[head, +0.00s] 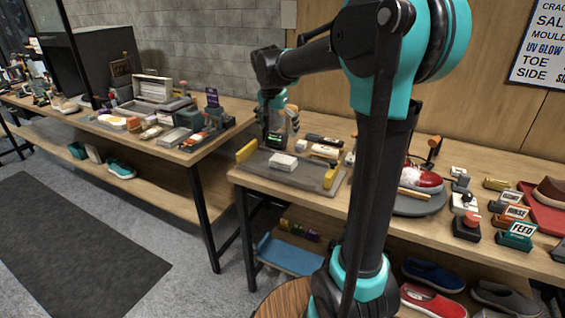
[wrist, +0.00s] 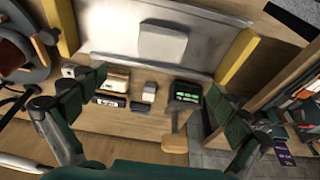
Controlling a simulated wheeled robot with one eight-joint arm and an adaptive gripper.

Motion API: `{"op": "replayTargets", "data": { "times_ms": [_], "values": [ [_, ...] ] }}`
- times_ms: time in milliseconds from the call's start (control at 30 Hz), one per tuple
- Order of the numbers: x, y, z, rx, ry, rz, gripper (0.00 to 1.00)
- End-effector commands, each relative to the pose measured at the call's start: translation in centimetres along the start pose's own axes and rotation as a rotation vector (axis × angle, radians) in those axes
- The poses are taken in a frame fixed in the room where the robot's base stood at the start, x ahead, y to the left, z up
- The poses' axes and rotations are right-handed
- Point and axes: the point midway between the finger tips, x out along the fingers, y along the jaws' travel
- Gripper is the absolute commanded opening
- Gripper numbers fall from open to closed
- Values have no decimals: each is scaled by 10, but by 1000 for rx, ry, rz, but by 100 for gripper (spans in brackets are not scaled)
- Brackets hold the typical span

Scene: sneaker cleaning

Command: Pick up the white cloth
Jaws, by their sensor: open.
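The white cloth (head: 283,161) looks like a small folded white pad lying flat on a grey tray (head: 262,172), towards the tray's middle. In the wrist view the cloth (wrist: 164,41) lies on the tray near the top of the picture. The tray has yellow bars at its left and right ends. My gripper (head: 279,122) is above the back of the table, behind and higher than the cloth. In the wrist view my gripper (wrist: 157,86) has its two dark green fingers wide apart with nothing between them, and the cloth is beyond the fingertips.
A black box with green markings (wrist: 186,93) and several small boxes stand behind the tray. A red shoe (head: 423,180) sits on a round stand to the right. A second table with many items is at the left. Blocks and signs crowd the right side.

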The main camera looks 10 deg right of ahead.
Motion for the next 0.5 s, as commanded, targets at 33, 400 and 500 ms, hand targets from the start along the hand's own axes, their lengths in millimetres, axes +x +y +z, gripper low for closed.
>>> {"op": "replayTargets", "data": {
  "times_ms": [33,400,500],
  "values": [
    [11,0,0,1,0,0,100],
    [80,0,0,0,1,-1,100],
    [90,0,0,-1,1,-1,100]
  ]
}}
